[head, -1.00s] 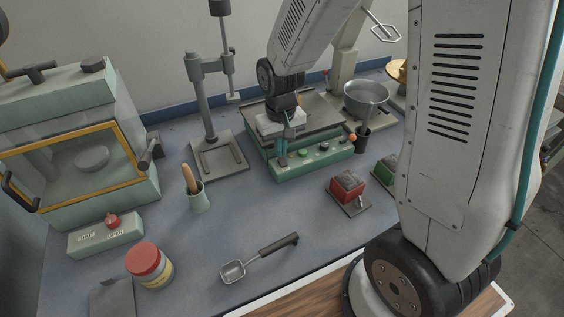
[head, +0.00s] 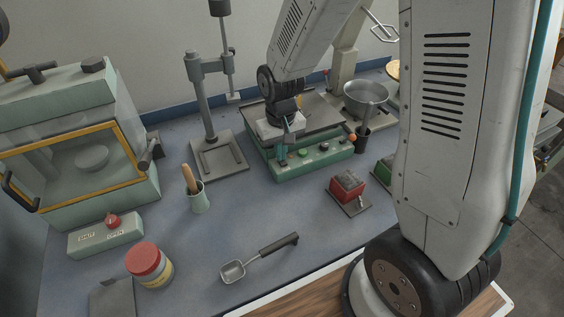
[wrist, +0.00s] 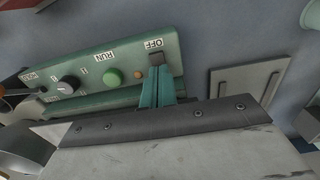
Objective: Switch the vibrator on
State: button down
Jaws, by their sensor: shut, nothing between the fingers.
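The vibrator is the table with a dark top plate (head: 312,115) and a green front panel (head: 300,167). In the wrist view its panel (wrist: 90,65) carries a green button (wrist: 112,76) by the label RUN, a black knob (wrist: 68,86) and a small orange spot (wrist: 138,74). A dark square piece (wrist: 156,58) lies by the label OFF. My gripper (head: 283,157) has teal fingers and is at the left end of the panel. In the wrist view the gripper (wrist: 157,70) is shut and empty, its tips at the dark piece; I cannot tell if they touch.
A stand with an upright post (head: 205,110) is left of the vibrator. A metal bowl (head: 366,95) and a dark cup (head: 362,140) are to its right. A red block (head: 347,187) sits in front.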

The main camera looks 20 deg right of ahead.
jog(key=shift+r, duration=3.5)
jog(key=s+d+r, duration=0.1)
jog(key=s+r, duration=0.6)
jog(key=s, duration=0.4)
jog(key=s+d+r+t, duration=0.1)
jog(key=s+d+r, duration=0.1)
jog(key=s+r, duration=0.6)
jog(key=shift+s, duration=1.5)
